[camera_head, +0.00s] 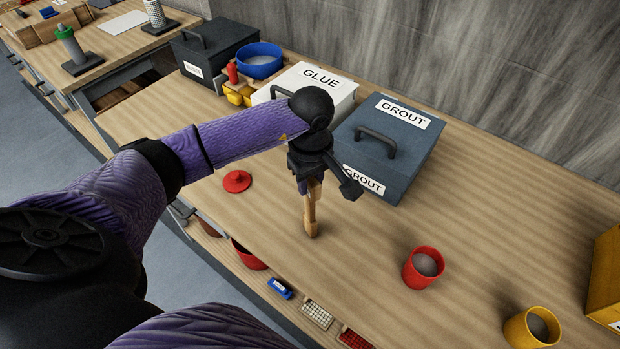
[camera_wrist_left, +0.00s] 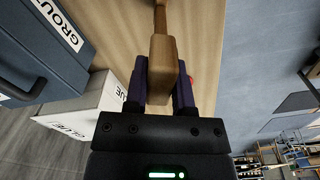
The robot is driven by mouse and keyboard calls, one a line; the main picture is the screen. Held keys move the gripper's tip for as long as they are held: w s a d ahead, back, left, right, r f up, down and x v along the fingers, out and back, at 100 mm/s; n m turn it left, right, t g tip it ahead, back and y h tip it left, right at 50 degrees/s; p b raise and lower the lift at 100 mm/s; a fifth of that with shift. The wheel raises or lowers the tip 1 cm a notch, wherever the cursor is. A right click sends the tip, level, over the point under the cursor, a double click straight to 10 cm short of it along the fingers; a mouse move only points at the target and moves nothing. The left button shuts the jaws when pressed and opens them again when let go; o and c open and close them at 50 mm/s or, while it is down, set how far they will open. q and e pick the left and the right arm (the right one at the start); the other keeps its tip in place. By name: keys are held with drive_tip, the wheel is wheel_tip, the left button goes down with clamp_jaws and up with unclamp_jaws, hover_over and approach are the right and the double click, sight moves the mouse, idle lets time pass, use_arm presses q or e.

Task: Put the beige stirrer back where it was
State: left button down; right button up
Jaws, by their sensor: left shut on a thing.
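My left gripper (camera_head: 312,180) is shut on the beige stirrer (camera_head: 311,212) and holds it upright, with its lower end at or just above the wooden table top. The stirrer also shows between the dark fingers in the left wrist view (camera_wrist_left: 161,60). Its upper part is hidden by the gripper in the head view. The gripper is in front of the grey GROUT box (camera_head: 410,150) and to the right of a small red lid (camera_head: 237,181). My right gripper is not in view.
The white GLUE box (camera_head: 338,98) stands left of the GROUT box. A red cup (camera_head: 422,268) and a yellow cup (camera_head: 532,328), both with grey contents, stand at the right. A blue bowl (camera_head: 260,61) is at the back left.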

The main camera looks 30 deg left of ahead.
use_arm(q)
drive_tip(key=shift+f, duration=0.2)
drive_tip(key=shift+c, duration=2.2)
unclamp_jaws()
drive_tip(key=shift+r, duration=0.1)
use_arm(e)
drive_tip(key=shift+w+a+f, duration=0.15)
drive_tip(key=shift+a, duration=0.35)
